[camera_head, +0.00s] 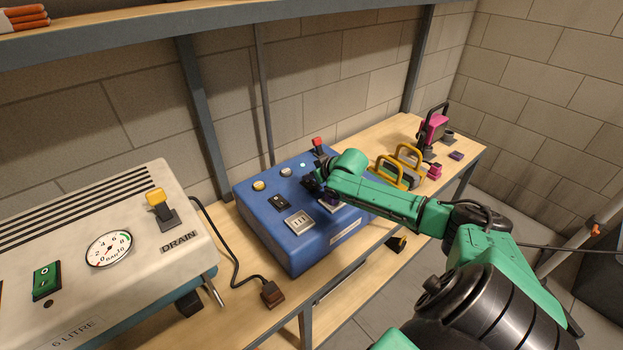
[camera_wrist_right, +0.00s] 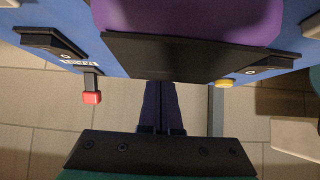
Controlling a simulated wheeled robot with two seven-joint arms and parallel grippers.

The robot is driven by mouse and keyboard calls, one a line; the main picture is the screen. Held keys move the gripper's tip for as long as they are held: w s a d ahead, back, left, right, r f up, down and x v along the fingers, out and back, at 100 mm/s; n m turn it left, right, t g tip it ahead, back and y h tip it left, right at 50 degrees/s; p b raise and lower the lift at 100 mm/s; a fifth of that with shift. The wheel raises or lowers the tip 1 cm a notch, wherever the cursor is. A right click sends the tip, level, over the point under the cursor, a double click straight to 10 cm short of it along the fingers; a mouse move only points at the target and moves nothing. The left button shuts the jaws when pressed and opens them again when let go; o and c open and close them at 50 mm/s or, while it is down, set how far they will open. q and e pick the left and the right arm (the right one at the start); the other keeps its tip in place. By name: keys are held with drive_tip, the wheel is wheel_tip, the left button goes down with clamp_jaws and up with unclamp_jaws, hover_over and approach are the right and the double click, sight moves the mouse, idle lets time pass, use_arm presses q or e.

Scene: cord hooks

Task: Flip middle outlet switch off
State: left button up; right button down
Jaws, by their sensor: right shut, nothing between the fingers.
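The blue outlet box (camera_head: 300,255) stands on the bench. A black switch (camera_head: 280,202) and a grey metal outlet (camera_head: 299,221) show on its left side. My right gripper (camera_head: 312,184) is over the middle of the box and hides the switch there. In the right wrist view my right gripper (camera_wrist_right: 161,88) is shut and empty. Its tips are at the edge of a wide black part (camera_wrist_right: 180,58) with a purple block above it; I cannot tell whether they touch. Black switch plates lie on the left (camera_wrist_right: 50,42) and right (camera_wrist_right: 252,65). My left gripper is out of view.
A red-tipped lever (camera_head: 318,145) stands at the box's back edge; its red tip shows in the right wrist view (camera_wrist_right: 91,97). A cream compressor (camera_head: 140,270) stands left, with a dark plug (camera_head: 271,293) between. Yellow handles (camera_head: 408,157) and a pink item (camera_head: 433,128) are right.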

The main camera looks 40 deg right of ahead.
drive_tip(key=shift+w, duration=0.3)
drive_tip(key=shift+r, duration=0.15)
drive_tip(key=r+p, duration=0.4)
drive_tip(key=shift+w+p, duration=0.2)
drive_tip(key=shift+p, duration=0.15)
drive_tip(key=w+r+p+v, duration=0.1)
drive_tip(key=p+v, duration=0.2)
drive_tip(key=v, duration=0.6)
drive_tip(key=shift+r, duration=0.5)
drive_tip(key=shift+s+f, duration=0.15)
